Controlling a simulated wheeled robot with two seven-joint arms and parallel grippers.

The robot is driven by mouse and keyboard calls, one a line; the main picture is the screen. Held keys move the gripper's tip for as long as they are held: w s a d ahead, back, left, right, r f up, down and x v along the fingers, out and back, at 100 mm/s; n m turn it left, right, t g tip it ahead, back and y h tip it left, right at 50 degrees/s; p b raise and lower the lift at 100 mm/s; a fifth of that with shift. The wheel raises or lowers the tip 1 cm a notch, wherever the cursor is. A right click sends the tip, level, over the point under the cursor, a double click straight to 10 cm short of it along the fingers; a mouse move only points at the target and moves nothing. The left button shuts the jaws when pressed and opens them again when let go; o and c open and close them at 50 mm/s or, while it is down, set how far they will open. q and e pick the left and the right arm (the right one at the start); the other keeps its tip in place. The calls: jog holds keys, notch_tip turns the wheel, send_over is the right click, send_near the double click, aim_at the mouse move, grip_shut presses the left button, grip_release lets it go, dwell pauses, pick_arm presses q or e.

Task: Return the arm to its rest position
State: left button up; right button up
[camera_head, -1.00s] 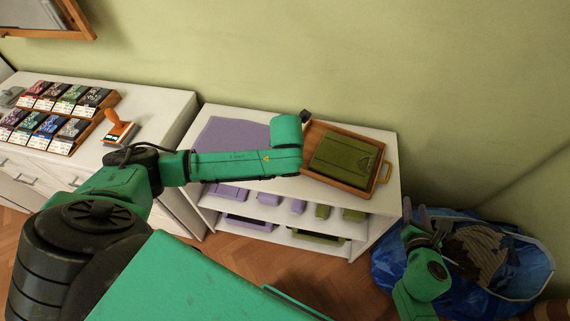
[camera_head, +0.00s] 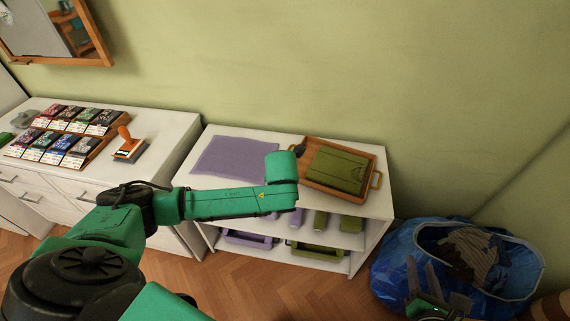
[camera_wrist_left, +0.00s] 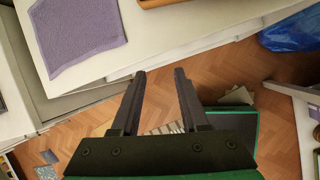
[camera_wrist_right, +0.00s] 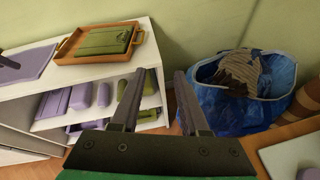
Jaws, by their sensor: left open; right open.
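My left arm (camera_head: 225,203) reaches in from the left, in front of the white shelf, in the head view. Its fingers are hidden in the head view. In the left wrist view the left gripper (camera_wrist_left: 160,85) is open and empty above the wooden floor. My right gripper (camera_head: 428,285) is low at the right in the head view, in front of the blue bag (camera_head: 400,265). In the right wrist view the right gripper (camera_wrist_right: 158,85) is open and empty, with the shelf to its left and the bag to its right.
The white shelf (camera_head: 375,205) carries a purple mat (camera_head: 235,157) and a wooden tray (camera_head: 312,181) with a green case (camera_head: 338,169). Purple and green items fill its lower levels. A white cabinet (camera_head: 165,150) at left holds colored packets and a stamp.

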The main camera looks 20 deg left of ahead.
jog(key=shift+s+r, duration=0.3)
jog(key=shift+s, duration=0.25)
